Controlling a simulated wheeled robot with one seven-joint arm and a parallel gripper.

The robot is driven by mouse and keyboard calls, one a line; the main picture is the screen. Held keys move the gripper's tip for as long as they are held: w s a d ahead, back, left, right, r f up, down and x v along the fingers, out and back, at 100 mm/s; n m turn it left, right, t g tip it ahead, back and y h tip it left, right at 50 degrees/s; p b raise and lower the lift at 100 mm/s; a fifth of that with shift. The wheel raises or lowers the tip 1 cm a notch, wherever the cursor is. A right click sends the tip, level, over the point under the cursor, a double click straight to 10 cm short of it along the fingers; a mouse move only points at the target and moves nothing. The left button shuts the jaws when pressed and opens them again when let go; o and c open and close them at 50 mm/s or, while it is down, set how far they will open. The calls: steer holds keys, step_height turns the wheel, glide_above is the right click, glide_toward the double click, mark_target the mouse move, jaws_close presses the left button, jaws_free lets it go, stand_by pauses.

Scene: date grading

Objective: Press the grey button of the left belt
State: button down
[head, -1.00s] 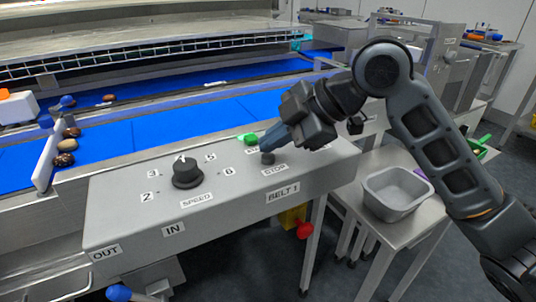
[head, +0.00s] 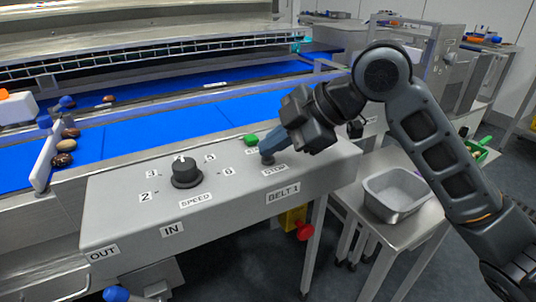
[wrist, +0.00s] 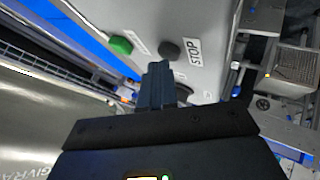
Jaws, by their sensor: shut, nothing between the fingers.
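The grey stop button (head: 267,159) is a dark round knob on the sloped panel (head: 130,205) labelled BELT 1, beside a STOP label. My gripper (head: 267,152) is shut and empty, pointing down at the button from the upper right. Its fingertips overlap the button's top in the head view, and I cannot tell whether they touch. In the wrist view the grey button (wrist: 169,50) shows just beyond the closed fingertips (wrist: 160,66). The blue belt (head: 150,125) runs behind the panel.
A green button (head: 251,140) sits close to the grey one. A black speed knob (head: 186,172) stands on the panel to the left. Dates (head: 62,160) lie against a white bar (head: 43,158) on the belt. A grey bin (head: 395,190) stands on a side table to the right.

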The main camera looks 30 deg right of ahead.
mark_target(273, 158)
steer(key=shift+r, duration=0.1)
steer(key=shift+r+p, duration=0.6)
steer(key=shift+r, duration=0.15)
step_height(273, 158, up, 5)
steer(key=p, duration=0.3)
stand_by(0.9)
